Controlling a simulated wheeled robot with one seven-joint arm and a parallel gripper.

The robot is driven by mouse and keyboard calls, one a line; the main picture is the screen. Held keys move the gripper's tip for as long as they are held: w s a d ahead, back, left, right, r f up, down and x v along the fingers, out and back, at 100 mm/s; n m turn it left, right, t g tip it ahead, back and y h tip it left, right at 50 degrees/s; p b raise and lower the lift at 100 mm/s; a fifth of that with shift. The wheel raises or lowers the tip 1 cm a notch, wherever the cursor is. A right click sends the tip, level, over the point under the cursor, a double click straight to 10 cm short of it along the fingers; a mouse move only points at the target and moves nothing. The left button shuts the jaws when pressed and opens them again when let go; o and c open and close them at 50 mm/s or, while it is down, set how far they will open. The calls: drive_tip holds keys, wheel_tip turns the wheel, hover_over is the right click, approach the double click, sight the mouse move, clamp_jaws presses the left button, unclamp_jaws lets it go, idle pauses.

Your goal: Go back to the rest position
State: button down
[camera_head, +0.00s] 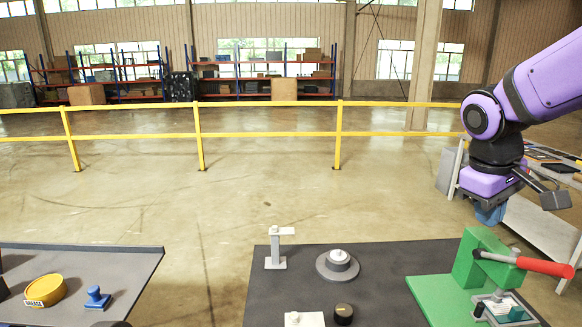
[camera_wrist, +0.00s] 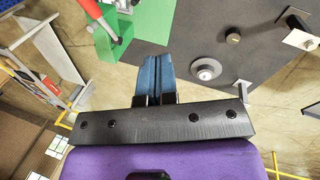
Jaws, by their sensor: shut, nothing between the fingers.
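My gripper (camera_head: 489,212) hangs from the purple arm at the right of the head view, above and behind the green press-like fixture (camera_head: 478,262). In the wrist view my gripper (camera_wrist: 155,68) shows its blue fingers shut against each other with nothing between them. The fingers point over the dark table (camera_head: 390,262) and touch nothing that I can see. The green fixture, with its red-handled lever (camera_head: 543,266), also shows at the top left of the wrist view (camera_wrist: 152,22).
On the dark table stand a grey post (camera_head: 275,250), a round grey base with a white knob (camera_head: 338,264) and a black knob (camera_head: 343,314). A left table holds a yellow tin (camera_head: 45,290) and a blue part (camera_head: 97,298). A yellow railing (camera_head: 270,103) crosses behind.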

drive_tip(key=s+a+r+m+t+y, duration=0.1)
drive_tip(key=s+r+m+t, duration=0.1)
drive_tip(key=s, duration=0.4)
drive_tip(key=s+a+r+m+t+y, duration=0.1)
drive_tip(key=s+a+r+m+t, duration=0.1)
drive_tip(key=s, duration=0.5)
drive_tip(key=shift+s+r+t+y, duration=0.2)
drive_tip(key=shift+r+t+y, duration=0.1)
drive_tip(key=shift+y, duration=0.1)
